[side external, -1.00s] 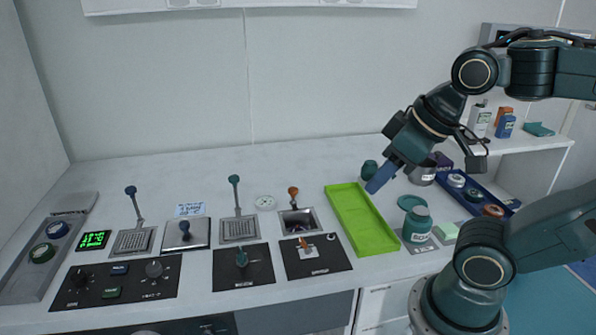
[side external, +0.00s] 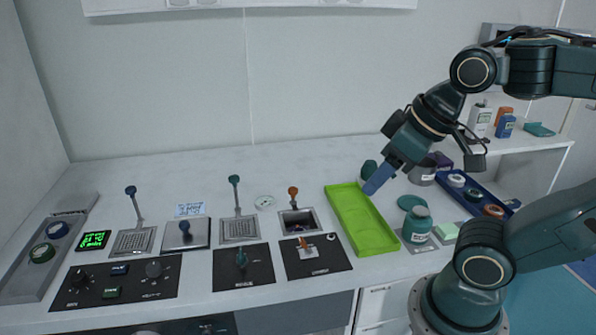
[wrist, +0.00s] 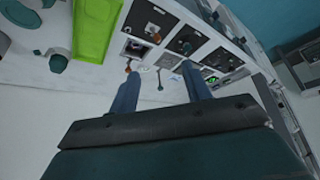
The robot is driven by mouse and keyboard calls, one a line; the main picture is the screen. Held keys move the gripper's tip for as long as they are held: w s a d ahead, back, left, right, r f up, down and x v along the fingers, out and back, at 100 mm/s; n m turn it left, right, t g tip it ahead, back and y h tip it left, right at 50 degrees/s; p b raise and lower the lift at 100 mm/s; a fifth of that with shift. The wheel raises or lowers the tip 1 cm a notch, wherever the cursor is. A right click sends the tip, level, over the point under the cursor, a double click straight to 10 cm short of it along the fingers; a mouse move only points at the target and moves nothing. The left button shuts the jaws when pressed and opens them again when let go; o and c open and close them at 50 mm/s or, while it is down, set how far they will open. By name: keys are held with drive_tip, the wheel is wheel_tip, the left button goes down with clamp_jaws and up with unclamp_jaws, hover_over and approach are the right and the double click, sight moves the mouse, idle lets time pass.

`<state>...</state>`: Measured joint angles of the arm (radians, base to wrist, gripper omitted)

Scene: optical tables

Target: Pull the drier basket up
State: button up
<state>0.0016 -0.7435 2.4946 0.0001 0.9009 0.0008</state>
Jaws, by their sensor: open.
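Three upright handles rise from metal units on the bench: a dark blue-topped handle (side external: 131,191) at a grated unit (side external: 134,242), a teal-topped handle (side external: 235,181) at another grated unit (side external: 239,230), and an orange-topped handle (side external: 293,191) at a square well (side external: 299,222). I cannot tell which belongs to the drier basket. My gripper (side external: 370,190) is above the green tray, right of all three handles and touching none. In the wrist view my gripper (wrist: 160,69) shows two blue fingers spread apart with nothing between them.
A lime-green tray (side external: 383,243) lies below my gripper. A teal jar (side external: 417,226), a blue rack (side external: 462,198) and bottles stand to the right. Black control panels (side external: 118,280) line the front edge. A green display (side external: 92,240) is lit. The bench behind the handles is clear.

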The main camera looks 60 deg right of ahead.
drive_tip(key=w, duration=0.1)
drive_tip(key=m+g, duration=0.6)
hover_over(293, 189)
wheel_tip(293, 189, down, 10)
drive_tip(key=shift+f, duration=0.2)
wheel_tip(293, 189, down, 14)
drive_tip(key=shift+r, duration=0.1)
drive_tip(key=shift+c, duration=0.5)
